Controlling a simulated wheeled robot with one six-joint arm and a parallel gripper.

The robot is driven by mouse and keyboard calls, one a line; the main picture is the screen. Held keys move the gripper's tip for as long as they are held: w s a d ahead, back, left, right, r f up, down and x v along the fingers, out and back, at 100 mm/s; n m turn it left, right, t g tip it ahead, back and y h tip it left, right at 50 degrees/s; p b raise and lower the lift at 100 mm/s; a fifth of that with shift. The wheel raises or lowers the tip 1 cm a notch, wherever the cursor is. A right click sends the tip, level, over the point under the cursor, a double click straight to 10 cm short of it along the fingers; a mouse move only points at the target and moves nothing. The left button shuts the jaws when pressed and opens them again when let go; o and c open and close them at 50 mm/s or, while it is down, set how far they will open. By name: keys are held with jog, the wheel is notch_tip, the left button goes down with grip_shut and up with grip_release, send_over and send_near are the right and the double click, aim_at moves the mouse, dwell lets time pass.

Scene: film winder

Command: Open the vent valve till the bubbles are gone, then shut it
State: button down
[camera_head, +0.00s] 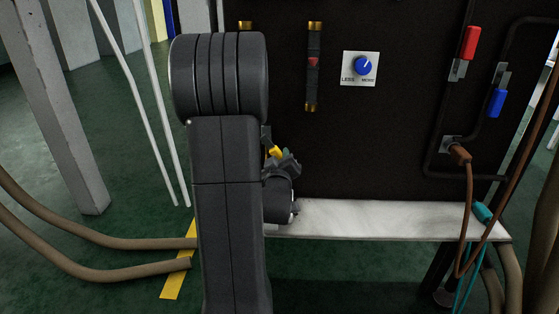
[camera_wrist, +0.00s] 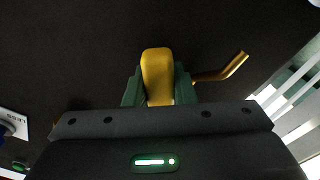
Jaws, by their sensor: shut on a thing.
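The vent valve's yellow handle (camera_wrist: 157,65) stands between the green finger pads of my gripper (camera_wrist: 158,88), which is shut on it. A bent brass spout (camera_wrist: 225,70) sticks out to the right of the handle in the wrist view. In the head view only a bit of the yellow handle (camera_head: 275,152) shows beside my gripper (camera_head: 284,158), close to the dark panel; my arm hides the rest of the valve. An upright dark sight tube (camera_head: 313,85) with brass ends and a red mark stands on the panel. I cannot make out bubbles in it.
A blue LESS/MORE knob (camera_head: 365,66) sits on a white plate right of the tube. Red (camera_head: 470,42) and blue (camera_head: 496,103) handled valves are farther right. A pale ledge (camera_head: 370,218) runs below the panel. Brown hoses (camera_head: 110,243) lie on the left floor.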

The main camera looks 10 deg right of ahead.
jog(key=shift+s+d+r+n+b, duration=0.1)
jog(key=shift+d+r+n+b, duration=0.2)
jog(key=shift+n, duration=0.3)
jog(key=shift+s+d+r+n+b, duration=0.15)
jog(key=shift+d+n+b, duration=0.1)
jog(key=shift+n, duration=0.35)
jog(key=n, duration=0.1)
jog(key=d+r+n, duration=0.1)
jog(key=shift+s+r+n+b, duration=0.1)
jog(key=shift+r+n+b, duration=0.15)
jog(key=shift+n+b, duration=0.15)
jog(key=shift+s+d+r+n, duration=0.1)
jog(key=shift+d+r+n, duration=0.2)
jog(key=shift+r+n, duration=0.7)
jog(key=shift+d+r+n+b, duration=0.15)
jog(key=shift+r+n, duration=0.3)
jog(key=shift+n, duration=0.5)
jog(key=shift+r+n+b, duration=0.15)
jog(key=shift+r+n, duration=0.25)
jog(key=shift+n, duration=0.55)
jog(key=c, duration=1.2)
grip_release()
jog(key=p+v, duration=0.2)
jog(key=v, duration=1.2)
